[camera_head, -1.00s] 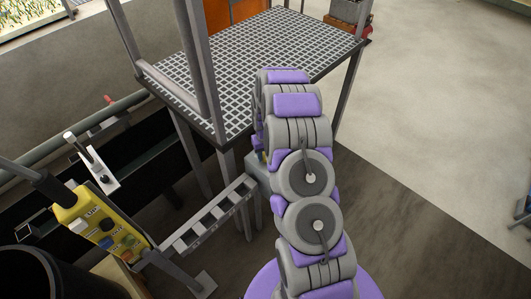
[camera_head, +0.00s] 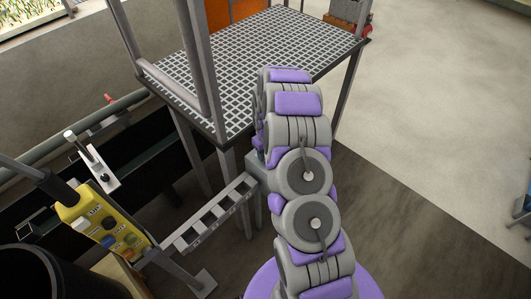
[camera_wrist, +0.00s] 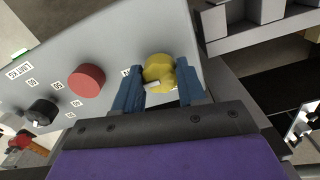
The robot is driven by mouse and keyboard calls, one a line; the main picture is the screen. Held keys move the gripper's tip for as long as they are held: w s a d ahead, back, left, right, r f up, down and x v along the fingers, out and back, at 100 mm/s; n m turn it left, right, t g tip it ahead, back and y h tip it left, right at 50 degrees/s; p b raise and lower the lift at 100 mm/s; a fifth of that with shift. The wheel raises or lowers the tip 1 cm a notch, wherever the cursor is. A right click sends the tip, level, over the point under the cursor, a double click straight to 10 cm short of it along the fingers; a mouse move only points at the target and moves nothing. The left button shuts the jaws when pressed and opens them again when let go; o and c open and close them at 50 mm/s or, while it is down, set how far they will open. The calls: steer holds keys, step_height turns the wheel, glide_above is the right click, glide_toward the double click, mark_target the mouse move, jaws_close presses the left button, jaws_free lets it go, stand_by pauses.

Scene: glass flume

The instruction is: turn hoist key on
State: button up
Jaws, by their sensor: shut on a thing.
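In the wrist view, a round yellow switch (camera_wrist: 159,72) with a small pale tab sits on a grey panel (camera_wrist: 60,52). My gripper (camera_wrist: 158,90) has its two blue fingers on either side of the yellow switch and is shut on it. The tab lies between the fingers, tilted slightly. The label beside the switch is mostly hidden by a finger, so I cannot read whether this is the hoist key. In the head view my arm hides the gripper and the switch.
A red button (camera_wrist: 86,80) and a black selector (camera_wrist: 42,112) sit left on the same panel. In the head view, a yellow pendant (camera_head: 76,210) with several buttons hangs at lower left. A grating platform (camera_head: 240,60) stands behind my arm. Open floor (camera_head: 430,110) lies right.

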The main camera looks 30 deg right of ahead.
steer(key=o, duration=1)
steer(key=shift+o, duration=0.2)
step_height(320, 180, up, 17)
steer(key=p, duration=0.1)
steer(key=shift+r, duration=0.15)
